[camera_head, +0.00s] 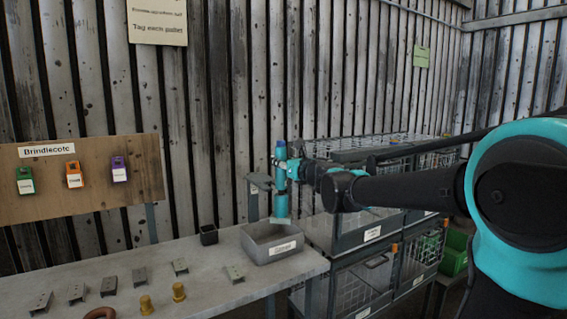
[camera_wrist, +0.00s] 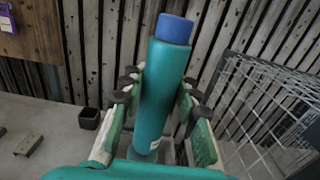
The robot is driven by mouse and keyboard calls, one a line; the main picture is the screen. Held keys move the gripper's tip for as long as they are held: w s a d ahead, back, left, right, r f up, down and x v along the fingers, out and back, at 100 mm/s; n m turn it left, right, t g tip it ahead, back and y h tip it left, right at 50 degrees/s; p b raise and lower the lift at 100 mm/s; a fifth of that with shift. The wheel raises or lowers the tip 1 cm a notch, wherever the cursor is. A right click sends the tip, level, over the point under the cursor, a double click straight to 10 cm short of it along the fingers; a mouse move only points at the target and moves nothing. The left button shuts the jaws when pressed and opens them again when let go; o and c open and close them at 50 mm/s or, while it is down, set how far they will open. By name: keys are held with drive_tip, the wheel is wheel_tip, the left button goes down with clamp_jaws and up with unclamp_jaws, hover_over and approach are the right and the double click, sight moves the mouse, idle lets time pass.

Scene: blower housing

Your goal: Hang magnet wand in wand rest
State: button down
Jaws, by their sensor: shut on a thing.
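The magnet wand is a teal cylinder (camera_head: 281,203) with a blue top end, held upright above the right end of the table. In the wrist view the wand (camera_wrist: 158,85) stands between the fingers, its blue cap uppermost. My gripper (camera_head: 293,169) is shut on the upper part of the wand; its fingers also show on both sides of it in the wrist view (camera_wrist: 157,98). A grey bracket (camera_head: 260,181) on a post is just left of the wand and may be the wand rest. I cannot tell whether the wand touches it.
A grey labelled bin (camera_head: 258,249) is below the wand on the table (camera_head: 205,268). A small black cup (camera_head: 208,235) stands left of it. Several metal brackets and two brass pieces (camera_head: 146,305) lie further left. Wire cages (camera_head: 345,235) stand at right.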

drive_tip(key=x, duration=0.6)
drive_tip(key=shift+w+a+f, duration=0.15)
drive_tip(key=shift+w+a, duration=0.1)
idle(0.4)
idle(0.3)
drive_tip(key=c, duration=1)
unclamp_jaws()
drive_tip(key=shift+c, duration=0.2)
